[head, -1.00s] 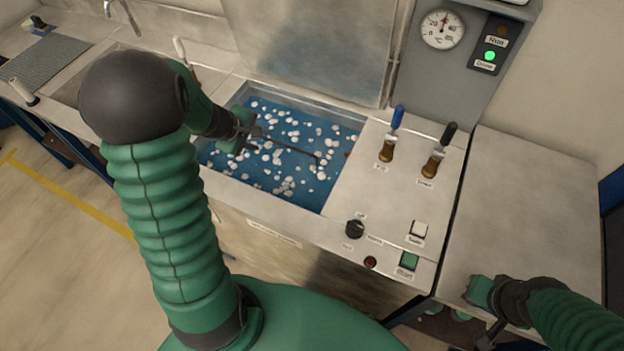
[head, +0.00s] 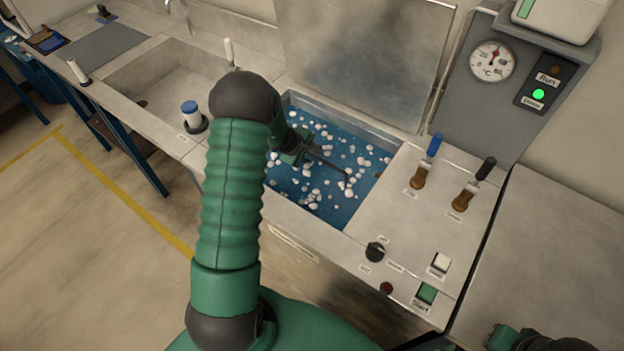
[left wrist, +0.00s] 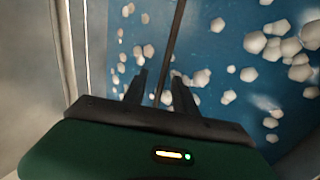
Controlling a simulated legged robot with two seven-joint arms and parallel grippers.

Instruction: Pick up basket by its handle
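My left gripper (head: 308,152) is over the blue bath with white balls (head: 330,205) in the bench. In the left wrist view its two dark fingers (left wrist: 160,88) stand apart. A thin dark rod (left wrist: 170,50), perhaps the basket's handle, runs between or beyond them, with a gap on each side. In the head view the dark rod (head: 330,168) slants to the right from the gripper over the bath. The basket's body is not visible. My right gripper (head: 510,340) is at the lower right edge, largely cut off.
Right of the bath are a blue-handled valve (head: 427,162), a black-handled valve (head: 473,185), a dark knob (head: 376,251) and a green button (head: 426,293). A raised metal lid (head: 365,60) stands behind the bath. A sink (head: 165,80) lies to the left.

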